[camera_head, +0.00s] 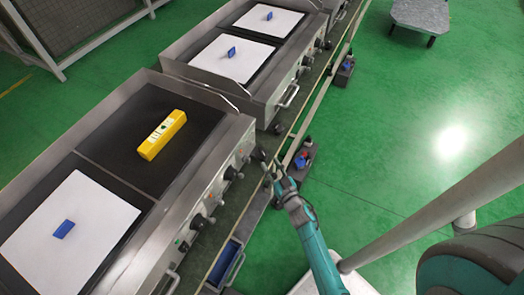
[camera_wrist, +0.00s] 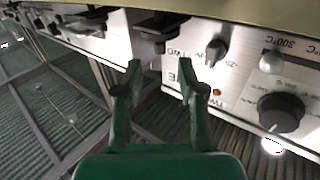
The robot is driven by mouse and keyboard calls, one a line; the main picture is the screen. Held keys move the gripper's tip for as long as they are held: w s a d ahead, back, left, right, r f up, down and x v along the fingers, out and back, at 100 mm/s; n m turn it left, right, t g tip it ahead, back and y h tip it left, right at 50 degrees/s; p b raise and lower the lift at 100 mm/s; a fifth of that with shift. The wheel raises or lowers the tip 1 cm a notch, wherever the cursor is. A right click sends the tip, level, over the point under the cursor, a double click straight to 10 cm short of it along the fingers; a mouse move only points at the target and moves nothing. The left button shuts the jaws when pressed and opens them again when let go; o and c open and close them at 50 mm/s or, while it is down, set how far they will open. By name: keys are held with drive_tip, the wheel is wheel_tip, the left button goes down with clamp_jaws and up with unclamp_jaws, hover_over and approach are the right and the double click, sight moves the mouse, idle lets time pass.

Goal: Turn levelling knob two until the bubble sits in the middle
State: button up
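A yellow spirit level (camera_head: 163,135) lies on the dark hotplate of the nearest unit in the head view; its bubble is too small to make out. My gripper (camera_head: 270,172) is at the front panel's right end. In the wrist view my gripper (camera_wrist: 161,75) is open, with nothing between its two fingers. The lettering TWO shows on the panel just beyond the fingertips. A dark fitting (camera_wrist: 160,28) sits above that lettering, straight ahead of the fingers and apparently apart from them. I cannot tell for sure that it is levelling knob two.
A small pointer knob (camera_wrist: 215,53) and a large black dial (camera_wrist: 282,112) are right of the fingers. A white sheet with a blue block (camera_head: 64,229) covers the near hotplate. Similar units stand behind.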

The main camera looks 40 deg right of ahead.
sight(265, 156)
drive_tip(key=x, duration=0.8)
drive_tip(key=shift+c, duration=0.2)
clamp_jaws()
